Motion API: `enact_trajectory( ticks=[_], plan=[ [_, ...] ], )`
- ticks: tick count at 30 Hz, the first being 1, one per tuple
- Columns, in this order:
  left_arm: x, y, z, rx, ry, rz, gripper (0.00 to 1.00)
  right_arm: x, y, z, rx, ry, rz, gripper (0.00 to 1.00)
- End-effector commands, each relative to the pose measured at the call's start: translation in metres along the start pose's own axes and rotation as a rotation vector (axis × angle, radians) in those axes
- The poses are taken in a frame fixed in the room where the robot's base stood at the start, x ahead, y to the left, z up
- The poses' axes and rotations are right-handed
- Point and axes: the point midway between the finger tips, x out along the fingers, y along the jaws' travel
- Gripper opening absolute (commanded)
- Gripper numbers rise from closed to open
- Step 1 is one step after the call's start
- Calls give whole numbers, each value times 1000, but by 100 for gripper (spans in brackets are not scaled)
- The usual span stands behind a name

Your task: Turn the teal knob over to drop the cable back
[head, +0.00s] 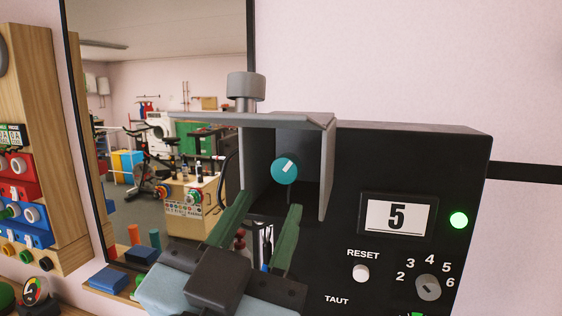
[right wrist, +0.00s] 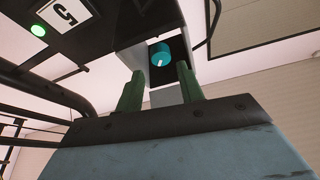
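The teal knob (head: 285,168) is round with a white mark. It sits inside a grey open-fronted housing (head: 327,170) on the black box (head: 360,150). A thin dark strip hangs below the knob; I cannot tell whether it is the cable. My right gripper (head: 270,203) is open, its two green fingers pointing at the housing, with the tips below and in front of the knob. In the right wrist view the knob (right wrist: 160,55) shows just beyond the gap between the open fingertips (right wrist: 161,70), apart from both. My left gripper is not in view.
The box carries a display reading 5 (head: 397,217), a lit green lamp (head: 459,220), a RESET button (head: 361,273) and a numbered dial (head: 428,288). A grey cylinder (head: 245,88) stands on the housing's top plate. A wooden panel with coloured controls (head: 25,160) is at left.

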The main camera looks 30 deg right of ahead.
Motion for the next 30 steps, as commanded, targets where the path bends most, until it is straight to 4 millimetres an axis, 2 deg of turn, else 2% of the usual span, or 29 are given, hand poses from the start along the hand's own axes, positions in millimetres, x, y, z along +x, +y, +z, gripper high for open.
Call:
enact_trajectory(
  ticks=[1,6,12,17,24,30],
  plan=[
    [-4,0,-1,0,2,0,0,13,0,-2,0,5,3,38],
    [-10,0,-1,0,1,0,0,46,0,-2,-1,4,2,38],
    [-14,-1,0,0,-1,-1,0,72,0,-1,-1,2,1,38],
    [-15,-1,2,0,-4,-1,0,79,0,0,0,0,0,38],
    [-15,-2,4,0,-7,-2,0,79,0,0,0,-1,-1,38],
    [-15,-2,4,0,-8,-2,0,79,0,0,0,0,-1,13]
  ],
)
